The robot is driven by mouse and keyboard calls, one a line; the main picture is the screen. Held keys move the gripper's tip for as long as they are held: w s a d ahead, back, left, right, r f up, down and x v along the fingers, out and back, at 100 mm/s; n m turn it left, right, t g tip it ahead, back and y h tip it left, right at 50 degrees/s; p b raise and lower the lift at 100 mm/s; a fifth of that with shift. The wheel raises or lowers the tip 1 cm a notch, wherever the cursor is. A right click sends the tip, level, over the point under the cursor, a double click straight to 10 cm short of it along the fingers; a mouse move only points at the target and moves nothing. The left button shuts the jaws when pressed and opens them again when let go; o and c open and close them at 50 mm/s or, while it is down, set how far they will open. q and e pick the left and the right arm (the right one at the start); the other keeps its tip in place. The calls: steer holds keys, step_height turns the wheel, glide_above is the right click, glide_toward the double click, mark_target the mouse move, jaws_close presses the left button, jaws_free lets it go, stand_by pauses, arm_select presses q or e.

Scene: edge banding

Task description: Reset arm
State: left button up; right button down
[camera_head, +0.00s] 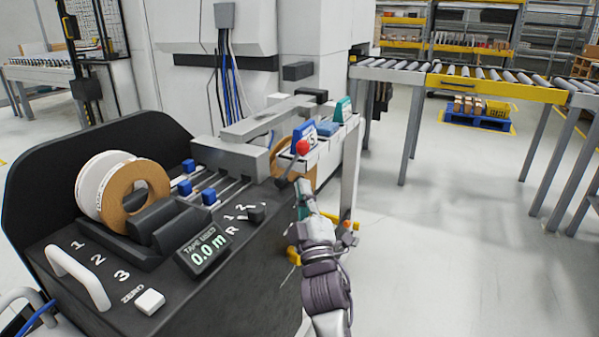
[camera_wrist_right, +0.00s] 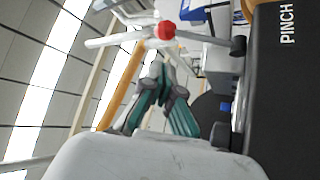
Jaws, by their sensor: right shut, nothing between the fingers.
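My right arm comes up from the bottom right of centre in the head view. Its gripper (camera_head: 304,198) is at the right side of the black edge-banding machine (camera_head: 262,262), just below a lever with a red ball knob (camera_head: 302,147). In the right wrist view the gripper's teal-padded fingers (camera_wrist_right: 162,78) are shut and empty. The red knob (camera_wrist_right: 166,30) shows beyond the fingertips there, apart from them. The gripper is partly small and overlapped by the machine's side in the head view. My left gripper is not in view.
The machine carries tape rolls (camera_head: 104,188), blue-knobbed slides (camera_head: 187,187), a tape display reading 0.0 m (camera_head: 203,251) and a white handle (camera_head: 78,277). A roller conveyor (camera_head: 490,82) stands at the back right. The floor right of my arm is clear.

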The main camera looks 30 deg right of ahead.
steer(key=shift+s+a+f, duration=0.15)
steer(key=shift+s+f, duration=0.1)
steer(key=shift+s, duration=0.2)
